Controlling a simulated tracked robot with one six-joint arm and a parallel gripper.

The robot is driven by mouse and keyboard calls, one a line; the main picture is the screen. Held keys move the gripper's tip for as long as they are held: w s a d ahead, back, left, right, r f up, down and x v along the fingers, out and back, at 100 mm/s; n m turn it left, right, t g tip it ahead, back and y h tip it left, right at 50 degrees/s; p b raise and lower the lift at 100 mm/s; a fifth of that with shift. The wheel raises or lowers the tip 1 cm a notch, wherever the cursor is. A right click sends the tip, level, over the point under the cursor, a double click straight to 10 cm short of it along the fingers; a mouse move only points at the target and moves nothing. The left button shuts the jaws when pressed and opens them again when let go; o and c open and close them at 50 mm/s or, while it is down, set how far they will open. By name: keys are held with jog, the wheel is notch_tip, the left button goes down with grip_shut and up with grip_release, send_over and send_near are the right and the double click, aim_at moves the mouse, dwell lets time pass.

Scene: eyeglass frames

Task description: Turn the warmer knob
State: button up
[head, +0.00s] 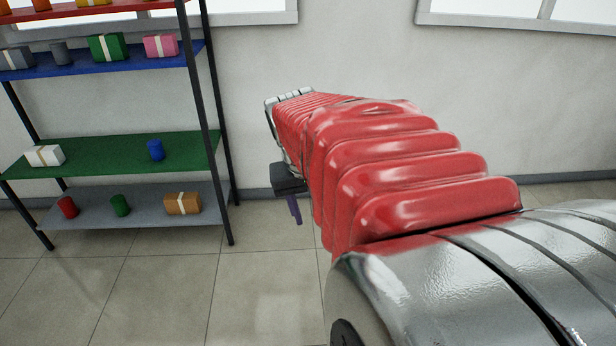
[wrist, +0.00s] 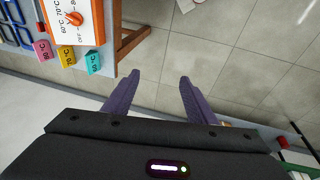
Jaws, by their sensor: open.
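The warmer (wrist: 88,34) shows at the top left of the wrist view as a white panel with an orange border and printed temperature marks. Its orange knob (wrist: 74,18) sits on that panel, cut close to the top edge. My gripper (wrist: 158,82) has two purple fingers spread wide with nothing between them. It is below and to the right of the knob in the wrist view, apart from it. In the head view, only a small part of my gripper (head: 294,208) shows beyond my red arm, and the warmer is not seen there.
Pink (wrist: 42,49), yellow (wrist: 66,55) and teal (wrist: 92,62) temperature tags stand beside the warmer. Blue eyeglass frames (wrist: 18,14) lie at the left. A brown wooden table leg (wrist: 133,42) shows nearby. A shelf rack (head: 110,152) with boxes and cylinders stands left, with open tiled floor around.

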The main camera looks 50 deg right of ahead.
jog(key=s+d+f+m+g+y, duration=0.1)
jog(key=s+d+f+m+g, duration=0.1)
jog(key=s+d, duration=0.5)
jog(key=s+d+f+m+g, duration=0.2)
jog(key=s+d+f+m, duration=0.2)
jog(key=s+d, duration=0.4)
jog(key=d+m, duration=0.1)
jog(key=d, duration=0.6)
jog(key=shift+s+f+g+y, duration=0.2)
jog(key=shift+g+y, duration=0.2)
jog(key=x, duration=1.3)
jog(key=shift+s+f, duration=0.15)
jog(key=shift+f, duration=0.2)
jog(key=shift+c, duration=0.4)
